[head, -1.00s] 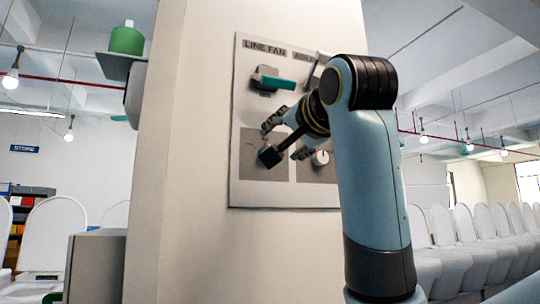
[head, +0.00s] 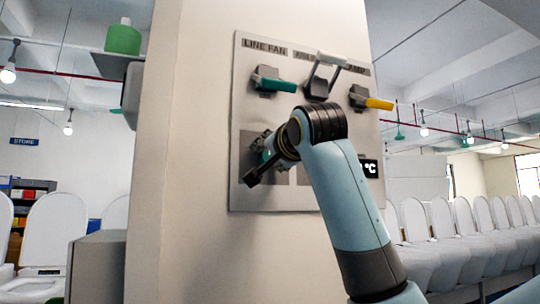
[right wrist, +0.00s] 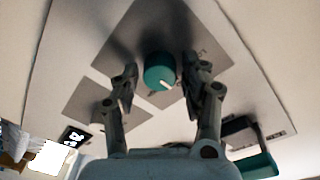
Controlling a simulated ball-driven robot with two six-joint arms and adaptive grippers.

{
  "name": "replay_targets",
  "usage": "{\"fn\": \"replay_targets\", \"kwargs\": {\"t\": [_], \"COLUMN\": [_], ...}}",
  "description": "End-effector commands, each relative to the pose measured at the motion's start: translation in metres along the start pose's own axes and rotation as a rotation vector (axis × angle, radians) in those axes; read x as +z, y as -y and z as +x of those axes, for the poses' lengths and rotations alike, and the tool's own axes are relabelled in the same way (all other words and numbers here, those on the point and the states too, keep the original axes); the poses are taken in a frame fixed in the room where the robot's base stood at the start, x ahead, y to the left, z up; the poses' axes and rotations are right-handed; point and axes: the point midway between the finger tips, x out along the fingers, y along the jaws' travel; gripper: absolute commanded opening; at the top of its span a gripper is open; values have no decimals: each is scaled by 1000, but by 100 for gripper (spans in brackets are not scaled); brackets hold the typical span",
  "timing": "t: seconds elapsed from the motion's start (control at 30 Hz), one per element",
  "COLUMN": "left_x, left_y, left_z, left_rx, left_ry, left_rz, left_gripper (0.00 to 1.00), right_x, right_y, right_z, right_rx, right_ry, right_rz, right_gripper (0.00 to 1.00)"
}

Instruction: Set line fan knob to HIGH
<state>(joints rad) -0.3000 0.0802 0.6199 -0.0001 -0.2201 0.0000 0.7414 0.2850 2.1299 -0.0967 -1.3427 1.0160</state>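The teal round knob (right wrist: 159,72) is on a grey plate of the wall panel. In the right wrist view its white pointer line points toward the lower right. My right gripper (right wrist: 159,80) is open, with one finger on each side of the knob and gaps visible between fingers and knob. In the head view the gripper (head: 262,160) is in front of the panel's lower left plate and hides most of the knob. No HIGH mark is readable. My left gripper is not in view.
The panel (head: 238,130) has a teal-handled LINE FAN switch (head: 272,80), a white-handled switch (head: 325,72) and a yellow-handled switch (head: 370,98) above. A °C display (head: 369,168) is partly behind my right arm. White toilets (head: 445,225) stand behind.

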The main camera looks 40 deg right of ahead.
Motion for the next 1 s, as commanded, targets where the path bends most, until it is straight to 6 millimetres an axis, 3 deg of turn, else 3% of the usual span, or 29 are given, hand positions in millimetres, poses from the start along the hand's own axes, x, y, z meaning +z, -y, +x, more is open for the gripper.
{"fn": "replay_targets", "kwargs": {"t": [0.07, 0.3, 0.67, 1.0], "left_x": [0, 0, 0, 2], "left_y": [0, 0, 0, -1], "left_z": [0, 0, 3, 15], "left_rx": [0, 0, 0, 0], "left_ry": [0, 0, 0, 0], "left_rz": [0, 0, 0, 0], "left_gripper": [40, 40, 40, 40], "right_x": [0, 0, 0, 1], "right_y": [0, 0, 0, -1], "right_z": [0, 0, 0, 0], "right_rx": [0, 0, 3, 12], "right_ry": [0, 0, 3, 13], "right_rz": [0, 0, 63, 316], "right_gripper": [32, 1, 1, 1]}}
